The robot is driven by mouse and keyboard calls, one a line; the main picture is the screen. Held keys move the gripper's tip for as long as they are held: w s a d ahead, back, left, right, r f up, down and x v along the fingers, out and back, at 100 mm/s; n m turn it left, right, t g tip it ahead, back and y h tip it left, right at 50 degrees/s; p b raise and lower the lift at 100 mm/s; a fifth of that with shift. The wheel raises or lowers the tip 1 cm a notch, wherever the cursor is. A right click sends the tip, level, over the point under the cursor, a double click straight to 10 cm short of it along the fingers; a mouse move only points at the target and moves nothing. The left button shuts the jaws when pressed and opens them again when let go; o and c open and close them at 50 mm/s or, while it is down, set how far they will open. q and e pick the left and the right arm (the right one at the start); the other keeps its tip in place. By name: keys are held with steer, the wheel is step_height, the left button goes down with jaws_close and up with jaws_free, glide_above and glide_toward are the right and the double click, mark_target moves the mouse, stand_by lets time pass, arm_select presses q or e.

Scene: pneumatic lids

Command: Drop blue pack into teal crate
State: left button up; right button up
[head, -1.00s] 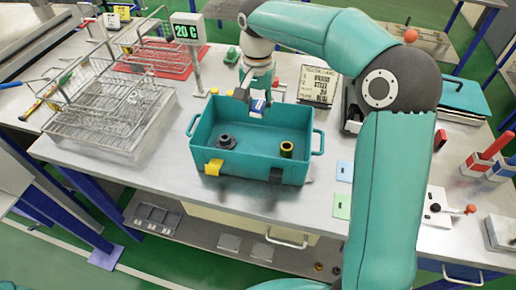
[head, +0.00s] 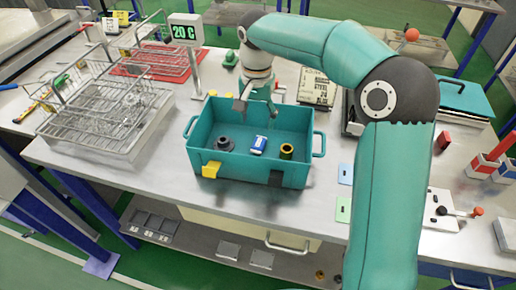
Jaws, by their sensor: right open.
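The teal crate (head: 230,168) stands on the metal table in the middle of the head view. The small blue pack (head: 259,144), blue with a white patch, lies inside the crate on its floor. It is between a dark grey ring-like part (head: 225,143) on the left and a black and yellow cylinder (head: 287,151) on the right. My right gripper (head: 257,108) is open and empty above the crate's back wall, apart from the pack. My left gripper is not in view.
Wire baskets (head: 110,115) stand on the left side of the table. A display post reading 20 C (head: 186,31) rises behind the crate's left end. A notice board (head: 317,87) is behind the crate at right. Bare table lies in front of the crate.

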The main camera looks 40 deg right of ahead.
steer(key=shift+r, duration=0.15)
step_height(320, 180, up, 12)
steer(key=shift+f, duration=0.2)
stand_by(0.8)
